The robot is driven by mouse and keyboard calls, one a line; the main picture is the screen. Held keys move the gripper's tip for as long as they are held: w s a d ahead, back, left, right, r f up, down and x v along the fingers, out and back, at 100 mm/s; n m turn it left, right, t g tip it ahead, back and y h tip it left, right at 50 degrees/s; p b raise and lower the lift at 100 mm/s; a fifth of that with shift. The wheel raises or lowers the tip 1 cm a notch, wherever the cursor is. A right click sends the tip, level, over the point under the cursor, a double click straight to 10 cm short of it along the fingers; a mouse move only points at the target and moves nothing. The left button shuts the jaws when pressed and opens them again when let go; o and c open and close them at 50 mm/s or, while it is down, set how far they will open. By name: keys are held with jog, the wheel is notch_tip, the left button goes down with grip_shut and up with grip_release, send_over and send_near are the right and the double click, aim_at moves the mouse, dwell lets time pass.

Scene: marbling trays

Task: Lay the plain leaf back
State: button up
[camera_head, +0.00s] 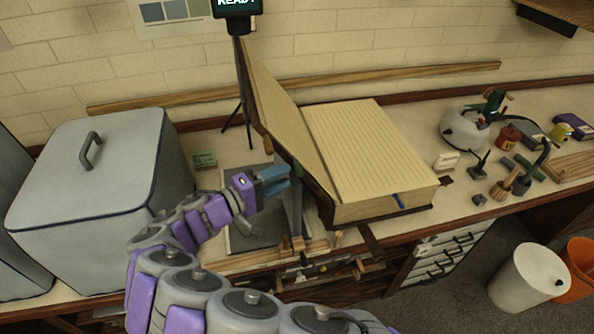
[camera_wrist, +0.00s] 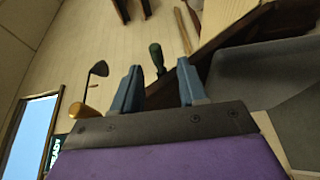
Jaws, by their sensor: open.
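The large book (camera_head: 365,155) lies open on the bench, with a thick block of lined pages on its right. A plain cream leaf (camera_head: 285,115) with a dark edge stands raised and tilted at the block's left side. My gripper (camera_head: 277,180) is open, just left of the leaf's lower near part. In the wrist view my gripper (camera_wrist: 158,86) has its two blue fingers apart. A dark brown edge (camera_wrist: 225,35) runs diagonally by the right finger; I cannot tell whether they touch. Nothing is clearly held. The leaf's left face is mostly hidden.
A grey support (camera_head: 293,205) and dark flat plate (camera_head: 255,238) sit below my gripper. A lidded grey bin (camera_head: 95,185) stands left. A small screen on a stand (camera_head: 237,8) rises behind. Small tools and a kettle-like pot (camera_head: 463,130) crowd the right bench.

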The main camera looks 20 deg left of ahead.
aim_at(298, 167)
jog(key=x, duration=0.5)
jog(key=shift+s+d+r, duration=0.1)
jog(key=shift+d, duration=0.35)
jog(key=shift+a, duration=0.25)
jog(key=shift+c, duration=0.2)
jog(key=shift+a, duration=0.15)
jog(key=shift+c, duration=1.4)
grip_shut()
jog(key=shift+d, duration=0.2)
